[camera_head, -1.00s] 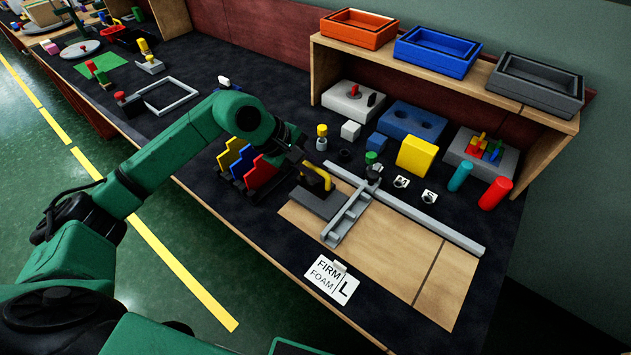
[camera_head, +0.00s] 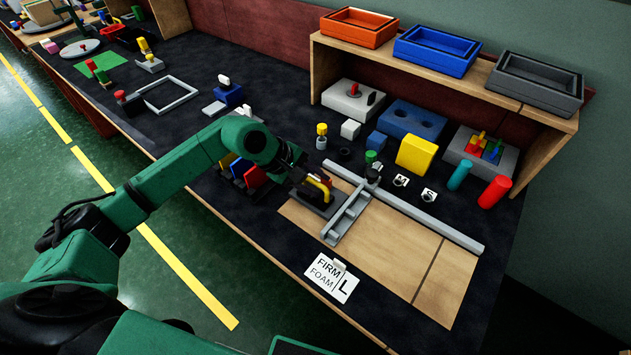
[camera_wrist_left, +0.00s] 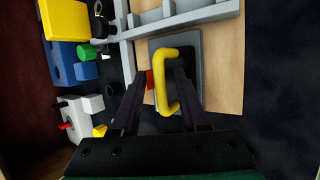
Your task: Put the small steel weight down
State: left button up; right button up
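A dark grey square plate with a yellow handle, which seems to be the steel weight (camera_head: 318,206), lies on the bench at the left end of the wooden board. In the left wrist view the plate (camera_wrist_left: 196,45) lies flat with its yellow handle (camera_wrist_left: 160,60) upright. My left gripper (camera_head: 316,182) is low over the plate. In the left wrist view its fingers (camera_wrist_left: 160,84) are apart on either side of the handle, with a gap visible on the left. A small red patch shows beside the left finger. My right gripper is not in view.
Grey rails (camera_head: 347,216) cross the board (camera_head: 395,248) right beside the plate. Yellow, blue and red upright pieces (camera_head: 255,176) stand close on the left. A FIRM FOAM card (camera_head: 330,277) lies in front. A wooden shelf (camera_head: 450,97) with trays stands behind.

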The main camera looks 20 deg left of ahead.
pick_arm(q)
jog(key=shift+r, duration=0.1)
jog(key=b+v, duration=0.1)
jog(key=v, duration=1.1)
